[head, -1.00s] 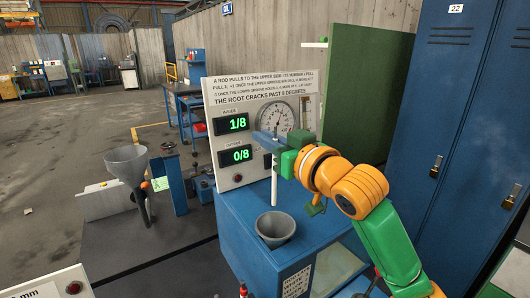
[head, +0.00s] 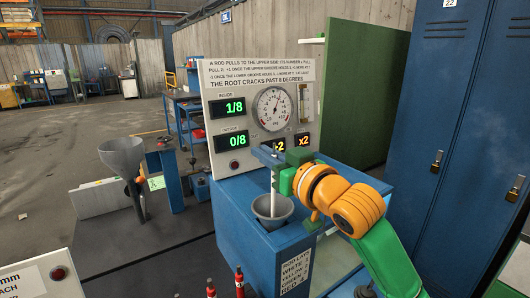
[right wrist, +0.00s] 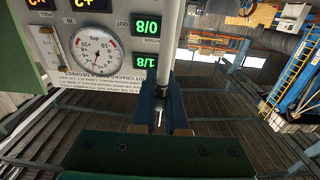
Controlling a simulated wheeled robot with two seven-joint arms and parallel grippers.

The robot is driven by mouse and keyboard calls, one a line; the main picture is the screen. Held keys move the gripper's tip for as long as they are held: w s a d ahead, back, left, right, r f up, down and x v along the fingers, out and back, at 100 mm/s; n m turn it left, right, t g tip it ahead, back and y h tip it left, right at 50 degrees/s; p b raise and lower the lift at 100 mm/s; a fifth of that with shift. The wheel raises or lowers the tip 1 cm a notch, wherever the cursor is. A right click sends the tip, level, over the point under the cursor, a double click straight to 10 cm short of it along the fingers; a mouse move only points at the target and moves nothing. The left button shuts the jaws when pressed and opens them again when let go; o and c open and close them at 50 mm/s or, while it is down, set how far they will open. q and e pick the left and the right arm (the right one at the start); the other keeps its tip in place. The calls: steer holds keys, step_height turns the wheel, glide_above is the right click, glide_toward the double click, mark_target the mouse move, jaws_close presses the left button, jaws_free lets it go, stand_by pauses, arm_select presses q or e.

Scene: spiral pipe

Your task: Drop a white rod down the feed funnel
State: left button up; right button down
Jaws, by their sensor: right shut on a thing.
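My right gripper (head: 267,156) is shut on a white rod (head: 273,184) near its upper end. The rod hangs about upright, and its lower end overlaps the mouth of the grey funnel (head: 287,209) set in the blue cabinet. How deep the end sits is hard to tell. In the right wrist view the rod (right wrist: 172,25) runs up out of the picture from between the dark fingers (right wrist: 163,118). My left gripper is not in view.
A panel (head: 225,84) behind the funnel has a round gauge (head: 272,108) and lit readouts showing 1/8, 0/8, -2 and x2. Another grey funnel (head: 122,158) stands at left. A green board (head: 362,90) and blue lockers (head: 465,130) are at right.

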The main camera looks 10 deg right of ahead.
steer(key=c, duration=0.9)
jaws_free()
steer(key=shift+w, duration=0.1)
steer(key=shift+o, duration=0.2)
steer(key=b+v, duration=0.3)
steer(key=v, duration=0.4)
stand_by(0.8)
